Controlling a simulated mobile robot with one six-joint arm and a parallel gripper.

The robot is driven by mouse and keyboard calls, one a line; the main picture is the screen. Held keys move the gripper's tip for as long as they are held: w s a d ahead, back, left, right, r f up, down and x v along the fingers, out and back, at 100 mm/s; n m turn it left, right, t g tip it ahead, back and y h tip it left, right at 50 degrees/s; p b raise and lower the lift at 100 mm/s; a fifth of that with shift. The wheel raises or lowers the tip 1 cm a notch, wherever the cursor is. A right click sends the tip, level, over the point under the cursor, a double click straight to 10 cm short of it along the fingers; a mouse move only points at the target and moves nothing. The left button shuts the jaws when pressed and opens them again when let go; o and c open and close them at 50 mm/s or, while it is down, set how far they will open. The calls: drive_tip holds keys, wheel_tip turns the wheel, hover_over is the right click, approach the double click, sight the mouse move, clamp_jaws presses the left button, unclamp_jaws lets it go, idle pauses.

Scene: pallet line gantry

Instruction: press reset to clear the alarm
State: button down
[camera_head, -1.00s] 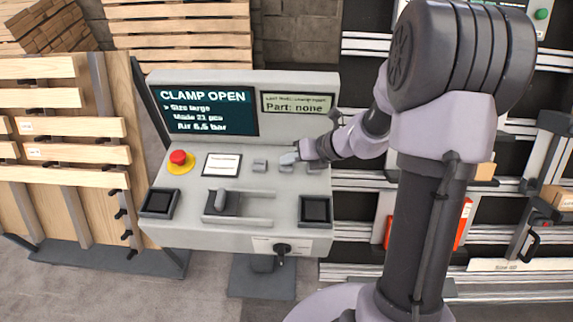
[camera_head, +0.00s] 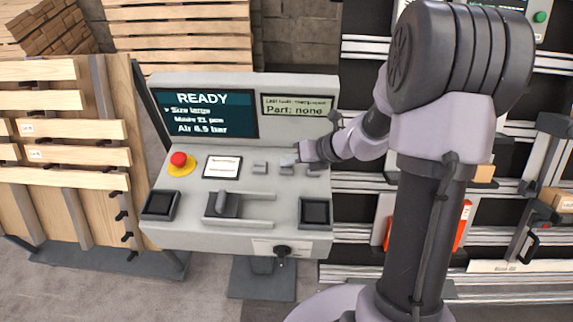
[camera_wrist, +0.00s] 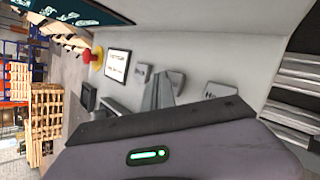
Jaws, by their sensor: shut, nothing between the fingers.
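The control console (camera_head: 185,225) has a screen (camera_head: 210,113) reading READY, with "Air 6.5 bar" below. Three small grey buttons sit in a row: left (camera_head: 260,167), middle (camera_head: 287,169) and right (camera_head: 314,171). In the wrist view they also show as left (camera_wrist: 143,74), middle (camera_wrist: 177,82) and right (camera_wrist: 221,90); the right label seems to start with "Ho", and I cannot read which is reset. My gripper (camera_head: 301,152) is shut and empty, just above and right of the middle button. Its fingers (camera_wrist: 158,92) overlap the buttons in the wrist view; contact cannot be told.
A red emergency button (camera_head: 179,159) on a yellow base is at the console's left. A lever (camera_head: 226,204) in a slotted guide and two black square pads (camera_head: 160,204) (camera_head: 315,212) lie along the front. A wooden board rack (camera_head: 75,154) stands left.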

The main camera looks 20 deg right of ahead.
sight(290, 169)
drive_tip(key=shift+r, duration=0.4)
wheel_tip(290, 169, up, 5)
drive_tip(key=p, duration=0.5)
drive_tip(key=shift+r, duration=0.15)
idle(0.4)
